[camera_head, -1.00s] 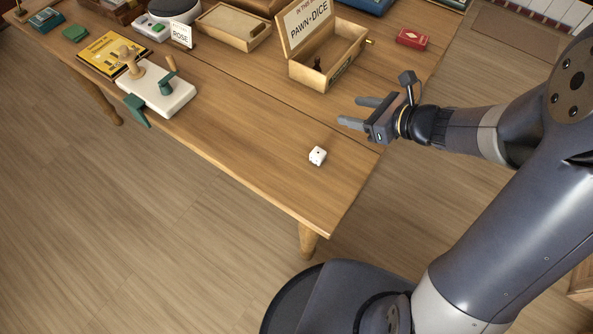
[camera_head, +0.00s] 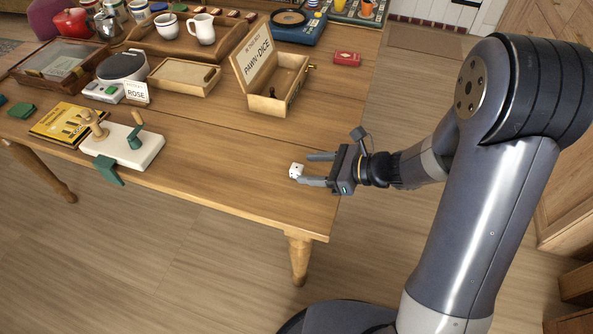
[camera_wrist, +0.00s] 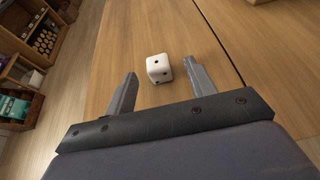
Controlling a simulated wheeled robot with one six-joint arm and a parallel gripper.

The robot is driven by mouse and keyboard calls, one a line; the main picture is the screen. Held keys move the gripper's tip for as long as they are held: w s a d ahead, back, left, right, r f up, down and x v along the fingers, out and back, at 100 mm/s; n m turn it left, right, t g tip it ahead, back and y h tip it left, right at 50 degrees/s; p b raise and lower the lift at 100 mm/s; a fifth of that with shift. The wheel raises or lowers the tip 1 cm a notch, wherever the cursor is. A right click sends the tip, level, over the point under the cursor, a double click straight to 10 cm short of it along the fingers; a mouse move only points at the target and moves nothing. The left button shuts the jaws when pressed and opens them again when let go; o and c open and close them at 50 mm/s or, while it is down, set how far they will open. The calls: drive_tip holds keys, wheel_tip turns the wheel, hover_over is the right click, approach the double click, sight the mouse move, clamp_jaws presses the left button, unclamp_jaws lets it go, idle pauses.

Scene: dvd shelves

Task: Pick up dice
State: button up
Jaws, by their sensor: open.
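The white die (camera_head: 296,170) with dark pips lies on the wooden table near its right end. My gripper (camera_head: 312,169) is open and empty, low over the table, with its fingers pointing left toward the die.
An open wooden box (camera_head: 283,103) labelled "PAWN+DICE" stands farther back on the table (camera_head: 225,150). A red card box (camera_head: 347,59) lies to its right. The wood around the die is clear.

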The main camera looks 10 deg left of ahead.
sight(299, 168)
drive_tip(key=x, duration=0.5)
drive_tip(key=shift+s+a+r, duration=0.1)
drive_tip(key=shift+a+r, duration=0.05)
drive_tip(key=c, duration=1)
